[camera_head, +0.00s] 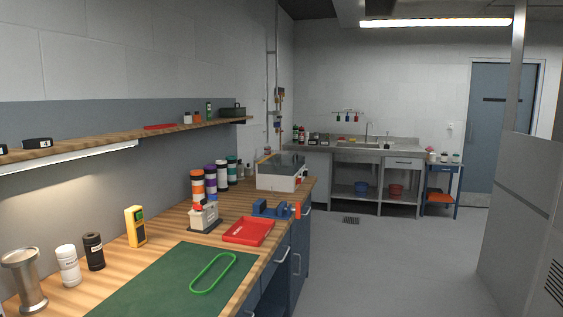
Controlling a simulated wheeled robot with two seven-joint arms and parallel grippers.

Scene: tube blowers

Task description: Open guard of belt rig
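A white boxy machine (276,183) with a dark, see-through-looking cover (282,163) stands at the far end of the wooden workbench. It looks like the belt rig with its guard, but I cannot be sure at this distance. The cover appears to lie over the top of the box. A small red part shows on the machine's right side. A green belt loop (213,272) lies flat on the green mat, apart from the machine. Neither of my grippers is in view.
On the workbench (172,222) are a red tray (248,232), a blue vise (270,209), a small grey-white device (205,216), a yellow meter (135,226) and several bottles. A shelf (110,142) runs above. Open floor (390,255) lies right of the bench; a grey cabinet (520,215) stands at far right.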

